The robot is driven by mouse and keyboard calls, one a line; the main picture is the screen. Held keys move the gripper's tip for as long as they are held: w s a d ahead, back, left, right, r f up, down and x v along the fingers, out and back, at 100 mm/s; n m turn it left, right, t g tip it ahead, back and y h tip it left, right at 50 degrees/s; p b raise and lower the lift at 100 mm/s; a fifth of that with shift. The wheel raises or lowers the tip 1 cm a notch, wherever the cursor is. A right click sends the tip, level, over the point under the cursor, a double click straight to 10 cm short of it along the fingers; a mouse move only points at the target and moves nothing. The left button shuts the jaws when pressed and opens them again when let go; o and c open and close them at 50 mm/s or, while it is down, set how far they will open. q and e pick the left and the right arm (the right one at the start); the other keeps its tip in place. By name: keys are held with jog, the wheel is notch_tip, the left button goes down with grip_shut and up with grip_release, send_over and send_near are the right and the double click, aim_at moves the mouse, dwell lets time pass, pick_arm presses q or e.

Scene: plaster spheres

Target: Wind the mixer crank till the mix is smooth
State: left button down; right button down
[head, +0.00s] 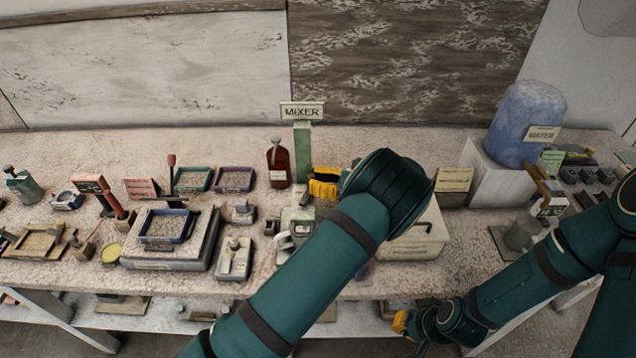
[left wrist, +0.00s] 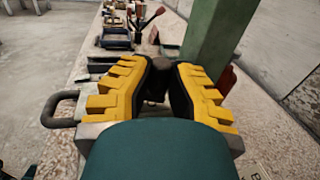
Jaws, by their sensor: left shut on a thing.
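The mixer has a green post (head: 303,165) under a "MIXER" sign (head: 302,111), at the middle of the bench. The post also shows in the left wrist view (left wrist: 212,40). My left gripper (head: 324,183) is beside the post, its yellow fingers shut on a dark crank knob (left wrist: 155,86). In the head view my gripper and forearm hide the knob and much of the mixer. A pale metal part with a loop handle (left wrist: 62,108) sits below the fingers. The mix itself is not visible. My right gripper (head: 400,322) hangs low before the bench; its jaws are unclear.
A dark red bottle (head: 278,165) stands left of the post. A tray on a scale-like base (head: 167,228) and several small tools lie further left. A lidded pale box (head: 415,238) is right of my left arm. A blue water tank (head: 525,125) stands back right.

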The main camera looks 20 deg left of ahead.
pick_arm(q)
jog(key=shift+a+g, duration=0.1)
jog(key=shift+g, duration=0.4)
jog(key=c, duration=0.8)
grip_release()
jog(key=shift+c, duration=0.2)
jog(key=w+d, duration=0.1)
jog(key=d, duration=1.1)
